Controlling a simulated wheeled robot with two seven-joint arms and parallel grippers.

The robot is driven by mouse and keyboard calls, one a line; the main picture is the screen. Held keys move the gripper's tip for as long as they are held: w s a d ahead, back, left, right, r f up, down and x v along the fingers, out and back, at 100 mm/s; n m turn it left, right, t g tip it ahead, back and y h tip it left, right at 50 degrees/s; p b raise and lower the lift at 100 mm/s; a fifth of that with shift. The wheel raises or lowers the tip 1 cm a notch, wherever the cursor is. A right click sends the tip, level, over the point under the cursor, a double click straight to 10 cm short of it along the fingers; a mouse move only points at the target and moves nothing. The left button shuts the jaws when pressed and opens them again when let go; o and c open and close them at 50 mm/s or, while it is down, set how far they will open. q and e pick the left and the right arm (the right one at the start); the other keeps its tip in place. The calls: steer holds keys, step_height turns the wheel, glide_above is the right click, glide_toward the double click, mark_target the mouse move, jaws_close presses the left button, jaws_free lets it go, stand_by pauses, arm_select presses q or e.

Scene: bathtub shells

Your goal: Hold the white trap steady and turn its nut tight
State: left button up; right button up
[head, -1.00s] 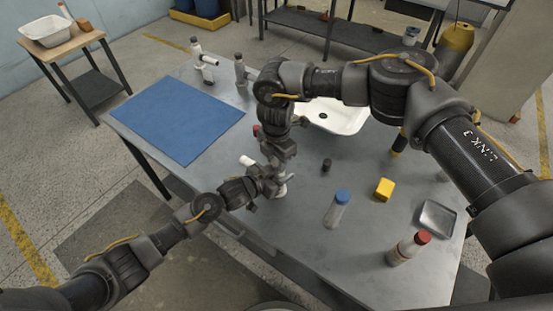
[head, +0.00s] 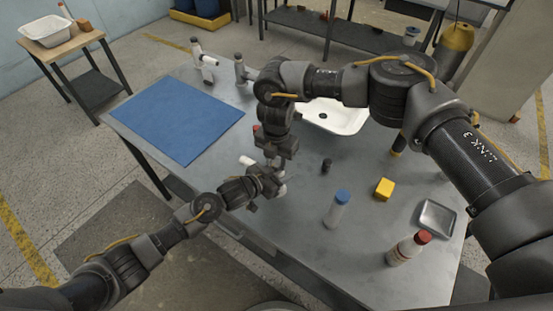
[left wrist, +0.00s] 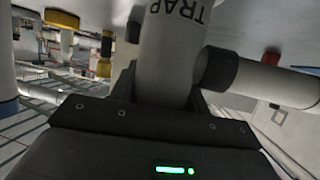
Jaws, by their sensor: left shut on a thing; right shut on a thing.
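My left gripper (head: 277,184) is shut on the trap's body from the left. My right gripper (head: 280,158) comes down from above and is shut at the trap's top. The nut is hidden there by the right gripper.
A blue mat (head: 178,118) lies at left and a white basin (head: 338,116) behind. Right of my grippers are a small dark cylinder (head: 326,165), blue-capped bottle (head: 337,210), yellow block (head: 384,188), metal tray (head: 436,217) and red-capped bottle (head: 408,249). Two pipe fittings (head: 205,65) stand at the back.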

mark_target(276, 162)
steer(key=o, duration=1)
step_height(276, 162, up, 12)
